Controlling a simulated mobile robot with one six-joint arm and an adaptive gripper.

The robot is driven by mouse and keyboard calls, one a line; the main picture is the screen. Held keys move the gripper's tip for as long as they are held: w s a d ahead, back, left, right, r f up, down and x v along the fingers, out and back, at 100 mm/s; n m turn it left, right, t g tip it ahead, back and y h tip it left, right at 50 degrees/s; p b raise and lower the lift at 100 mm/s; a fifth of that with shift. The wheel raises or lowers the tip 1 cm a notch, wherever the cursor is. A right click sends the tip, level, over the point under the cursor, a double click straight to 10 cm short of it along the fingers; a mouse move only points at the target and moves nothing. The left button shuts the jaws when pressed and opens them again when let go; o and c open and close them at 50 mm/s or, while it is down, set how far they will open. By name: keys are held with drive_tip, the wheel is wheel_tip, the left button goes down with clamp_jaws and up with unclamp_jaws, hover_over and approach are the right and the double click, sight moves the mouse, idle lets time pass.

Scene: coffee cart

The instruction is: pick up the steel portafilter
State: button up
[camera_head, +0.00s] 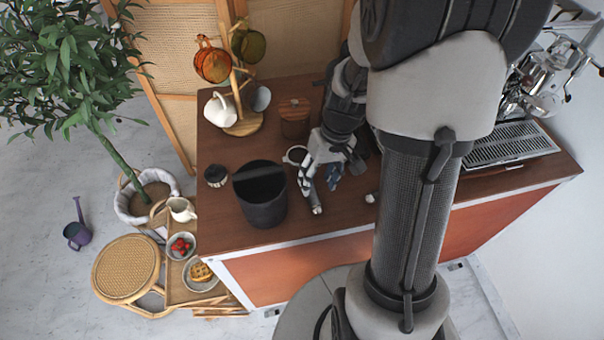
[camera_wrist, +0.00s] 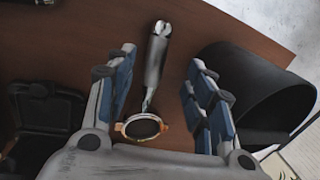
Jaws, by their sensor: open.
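The steel portafilter (camera_wrist: 157,60) lies on the brown counter in the wrist view. Its shiny handle points away from my palm, and its round, dark-centred head (camera_wrist: 142,127) with a brassy rim is close to the palm. My gripper (camera_wrist: 163,62) is open, with one blue-padded finger on each side of the portafilter. A gap shows between each finger and the handle. In the head view my gripper (camera_head: 324,186) points down at the counter. A pale ring beside it there (camera_head: 292,155) looks like the portafilter's head; my gripper hides much of the rest.
A black bin (camera_head: 263,205) stands close by my gripper; it also shows in the wrist view (camera_wrist: 262,85). A dark, box-like object (camera_wrist: 45,108) is on the other side. A mug tree (camera_head: 243,125), a wooden canister (camera_head: 295,120) and the espresso machine (camera_head: 535,85) stand farther back.

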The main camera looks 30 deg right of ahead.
sight(313, 191)
drive_tip(key=f, duration=0.2)
drive_tip(key=w+f+b, duration=0.1)
drive_tip(key=f, duration=0.1)
drive_tip(key=f+b, duration=0.1)
drive_tip(key=f, duration=0.1)
drive_tip(key=shift+w+a+f, duration=0.2)
drive_tip(key=shift+a+f, duration=0.15)
drive_tip(key=shift+f, duration=0.05)
drive_tip(key=shift+c, duration=0.3)
clamp_jaws()
